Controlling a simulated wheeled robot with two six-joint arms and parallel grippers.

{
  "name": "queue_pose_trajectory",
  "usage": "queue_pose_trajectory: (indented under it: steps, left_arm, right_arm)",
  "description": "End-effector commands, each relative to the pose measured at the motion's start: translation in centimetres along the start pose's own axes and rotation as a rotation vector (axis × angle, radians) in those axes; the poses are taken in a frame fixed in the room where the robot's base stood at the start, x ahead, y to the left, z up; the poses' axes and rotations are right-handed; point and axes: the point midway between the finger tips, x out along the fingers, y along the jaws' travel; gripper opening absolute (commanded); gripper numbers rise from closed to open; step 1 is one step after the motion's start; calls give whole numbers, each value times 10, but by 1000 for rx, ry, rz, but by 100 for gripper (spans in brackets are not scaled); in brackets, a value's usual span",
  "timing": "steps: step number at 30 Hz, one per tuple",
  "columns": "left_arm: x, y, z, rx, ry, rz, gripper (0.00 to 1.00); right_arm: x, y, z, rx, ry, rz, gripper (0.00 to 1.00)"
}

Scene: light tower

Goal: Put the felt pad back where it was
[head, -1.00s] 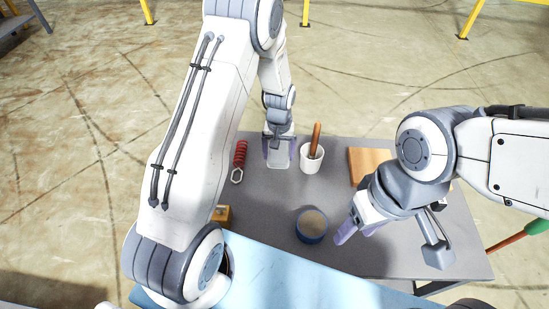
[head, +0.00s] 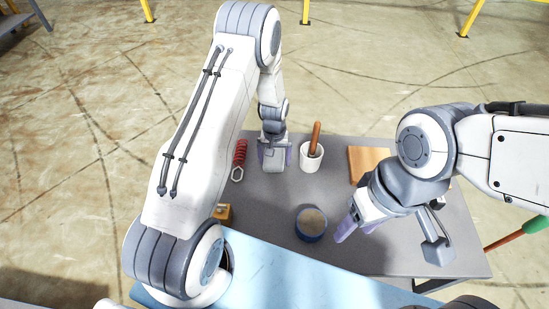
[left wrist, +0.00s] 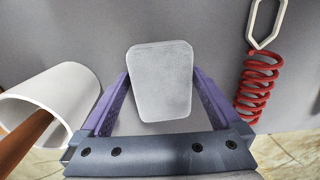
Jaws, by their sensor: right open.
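The felt pad (left wrist: 160,80) is a pale grey block with rounded corners in the left wrist view. It sits between the two purple fingers of my left gripper (left wrist: 160,85), which touch its sides. I cannot tell whether the pad touches the table. My right gripper (head: 350,228) is open and empty, right of a blue round thing.
The white cup (head: 311,160) holds a brown handle. A red coil with a hook (head: 239,158) lies left of my left gripper. The blue round thing (head: 310,224) with a tan top, a wooden board (head: 366,160) and a yellow block (head: 222,214) are on the grey table (head: 270,205).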

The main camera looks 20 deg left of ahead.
Motion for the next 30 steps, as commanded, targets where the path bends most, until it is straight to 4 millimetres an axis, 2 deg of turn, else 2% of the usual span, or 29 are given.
queue_pose_trajectory:
  steps: [6, 11, 24, 30]
  left_arm:
    - [-1, 0, 0, 0, 0, 0, 100]
    - [-12, 0, -1, 0, 2, 0, 100]
    - [-100, 0, -1, 0, 4, 1, 100]
    - [-121, 1, 0, 3, 2, 1, 100]
  right_arm:
    - [-1, 0, 0, 0, 0, 0, 55]
    - [-1, 0, 0, 0, 0, 0, 55]
    - [9, 1, 0, 0, 0, 0, 55]
    - [10, 1, 0, 0, 0, 0, 55]
